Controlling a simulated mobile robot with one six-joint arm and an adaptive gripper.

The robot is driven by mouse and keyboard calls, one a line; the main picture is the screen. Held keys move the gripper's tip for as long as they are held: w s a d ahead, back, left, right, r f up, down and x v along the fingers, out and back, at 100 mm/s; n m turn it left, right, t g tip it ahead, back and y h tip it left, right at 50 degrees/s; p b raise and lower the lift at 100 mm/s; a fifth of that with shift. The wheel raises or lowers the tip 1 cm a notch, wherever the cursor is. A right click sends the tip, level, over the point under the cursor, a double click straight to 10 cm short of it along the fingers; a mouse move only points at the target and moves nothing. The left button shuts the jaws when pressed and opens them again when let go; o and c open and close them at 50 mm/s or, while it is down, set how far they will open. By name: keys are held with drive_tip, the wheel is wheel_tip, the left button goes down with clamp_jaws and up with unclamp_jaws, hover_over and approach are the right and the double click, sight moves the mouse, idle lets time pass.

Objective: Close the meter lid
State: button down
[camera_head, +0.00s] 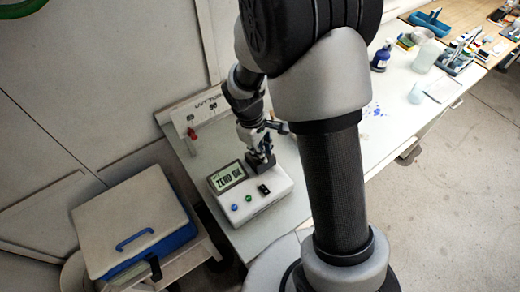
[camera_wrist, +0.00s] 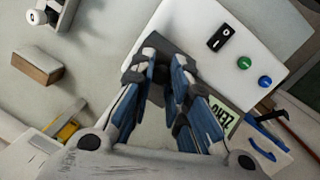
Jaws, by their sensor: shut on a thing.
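The meter (camera_head: 250,205) is a white box on the pale table, with a display, a blue and a green button and a black switch on top. It also shows in the wrist view (camera_wrist: 225,60). The meter lid (camera_head: 262,166) appears as a small dark grey piece at the meter's back right; in the wrist view the lid (camera_wrist: 189,57) lies at and between my fingertips. My gripper (camera_head: 257,152) is shut on it, its blue-sided fingers (camera_wrist: 163,65) reaching down to the meter's top. The fingers hide part of the lid, so its exact angle is unclear.
A white-and-blue box with a blue handle (camera_head: 134,240) stands left of the table. A sign (camera_head: 198,108) and a red-topped tube (camera_head: 191,134) are behind the meter. A brown block (camera_wrist: 36,66) lies nearby. Blue spray bottle (camera_head: 382,55) and trays stand far right.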

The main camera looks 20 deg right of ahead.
sight(259, 163)
drive_tip(key=shift+s+d+f, duration=0.2)
drive_tip(key=shift+s+f, duration=0.2)
drive_tip(key=shift+s, duration=0.15)
drive_tip(key=shift+s+d+f, duration=0.15)
drive_tip(key=shift+s+f, duration=0.2)
drive_tip(key=shift+s, duration=0.2)
drive_tip(key=c, duration=1.8)
unclamp_jaws()
drive_tip(key=shift+s, duration=0.1)
drive_tip(key=shift+r, duration=0.1)
drive_tip(key=shift+w, duration=0.2)
drive_tip(key=shift+w+r, duration=0.1)
drive_tip(key=shift+r, duration=0.25)
wheel_tip(259, 163, up, 11)
drive_tip(key=a, duration=0.2)
drive_tip(key=shift+w, duration=0.1)
